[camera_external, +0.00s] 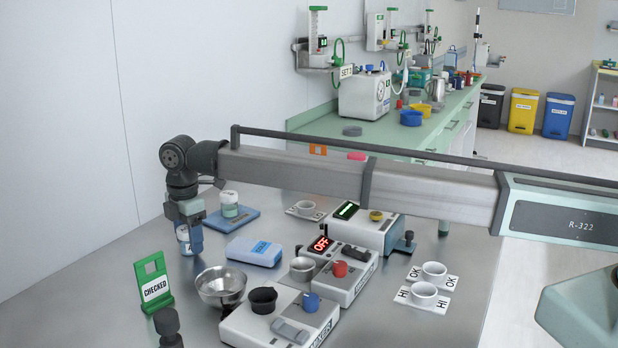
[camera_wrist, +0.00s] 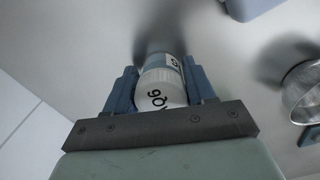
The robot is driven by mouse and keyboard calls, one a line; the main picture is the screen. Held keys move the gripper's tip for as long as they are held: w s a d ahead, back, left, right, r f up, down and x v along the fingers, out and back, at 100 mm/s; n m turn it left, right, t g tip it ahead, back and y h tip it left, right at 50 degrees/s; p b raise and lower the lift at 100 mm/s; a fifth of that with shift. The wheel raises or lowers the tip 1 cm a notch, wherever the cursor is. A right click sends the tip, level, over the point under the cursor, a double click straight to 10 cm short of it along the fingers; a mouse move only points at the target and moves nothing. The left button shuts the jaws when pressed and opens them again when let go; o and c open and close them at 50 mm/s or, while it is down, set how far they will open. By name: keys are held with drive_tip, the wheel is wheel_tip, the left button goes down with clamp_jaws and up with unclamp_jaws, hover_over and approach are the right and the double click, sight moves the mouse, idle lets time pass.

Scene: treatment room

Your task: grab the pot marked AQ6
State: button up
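The pot (camera_wrist: 160,92) sits between the two fingers of my gripper (camera_wrist: 163,80) in the wrist view. Its white lid faces the camera with dark marking, of which "Q6" shows; the rest is cut off by the gripper's edge. In the external view the pot (camera_external: 183,240) is a small white jar with a blue label at the left of the metal table, partly hidden by my gripper (camera_external: 193,243), which points down over it. The fingers are close to both sides of the lid. Whether they press on it is not clear.
Another pot (camera_external: 229,205) stands on a blue pad (camera_external: 232,219) just behind. Devices with knobs, such as the one reading OFF (camera_external: 345,284), fill the table's middle.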

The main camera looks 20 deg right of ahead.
drive_tip(key=c, duration=0.6)
drive_tip(key=shift+r, duration=0.1)
